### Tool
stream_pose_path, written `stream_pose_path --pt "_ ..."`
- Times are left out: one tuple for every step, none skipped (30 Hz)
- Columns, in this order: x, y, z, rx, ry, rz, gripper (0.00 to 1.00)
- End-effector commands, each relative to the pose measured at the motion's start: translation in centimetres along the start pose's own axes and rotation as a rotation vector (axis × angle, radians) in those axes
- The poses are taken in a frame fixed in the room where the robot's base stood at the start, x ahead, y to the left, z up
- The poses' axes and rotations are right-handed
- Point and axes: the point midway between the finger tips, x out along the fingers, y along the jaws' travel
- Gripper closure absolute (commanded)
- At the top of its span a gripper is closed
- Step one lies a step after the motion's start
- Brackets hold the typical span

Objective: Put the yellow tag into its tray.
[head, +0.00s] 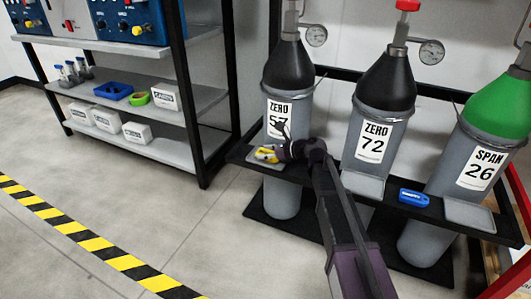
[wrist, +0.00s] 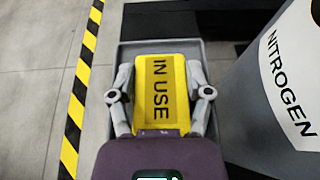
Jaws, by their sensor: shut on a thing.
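The yellow tag (wrist: 161,88), marked "IN USE", lies between the two fingers of my gripper (wrist: 160,95) in the wrist view. The fingers are shut on its sides. A grey tray (wrist: 160,47) shows beneath and around the tag; I cannot tell whether the tag touches its floor. In the head view my gripper (head: 270,152) and the yellow tag (head: 264,155) are at the left end of the dark shelf, in front of the cylinder marked ZERO 57 (head: 281,185).
A blue tag (head: 414,198) lies on the shelf between the ZERO 72 cylinder (head: 376,124) and the SPAN 26 cylinder (head: 485,160). Two more grey trays, one in the middle (head: 363,185) and one at the right (head: 469,215), look empty. A rack (head: 190,90) stands at left.

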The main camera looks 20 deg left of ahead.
Motion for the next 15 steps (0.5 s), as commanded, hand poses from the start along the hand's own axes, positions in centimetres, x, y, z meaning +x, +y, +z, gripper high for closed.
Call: stream_pose_path --pt "0.12 0.33 -0.79 -0.005 0.015 0.005 0.80" --pt "0.13 0.35 -0.83 -0.005 0.015 0.005 0.80" --pt "0.12 0.38 -0.84 -0.005 0.015 0.006 0.80" --pt "0.11 0.41 -0.84 -0.005 0.015 0.006 0.80" --pt "0.11 0.43 -0.84 -0.005 0.015 0.007 0.80" --pt "0.10 0.47 -0.86 -0.005 0.016 0.007 0.33" --pt "0.11 0.49 -0.88 -0.005 0.016 0.008 0.24" --pt "0.11 0.50 -0.90 -0.005 0.016 0.008 0.15" --pt "0.10 0.53 -0.92 -0.005 0.016 0.008 0.03" --pt "0.11 0.54 -0.93 -0.005 0.016 0.008 0.01" --pt "0.10 0.56 -0.95 -0.005 0.016 0.008 0.01" --pt "0.10 0.58 -0.96 -0.005 0.016 0.008 0.01" --pt "0.10 0.60 -0.97 -0.005 0.016 0.008 0.01" --pt "0.10 0.61 -0.98 -0.005 0.016 0.008 0.01" --pt "0.10 0.63 -1.00 -0.005 0.016 0.008 0.01"
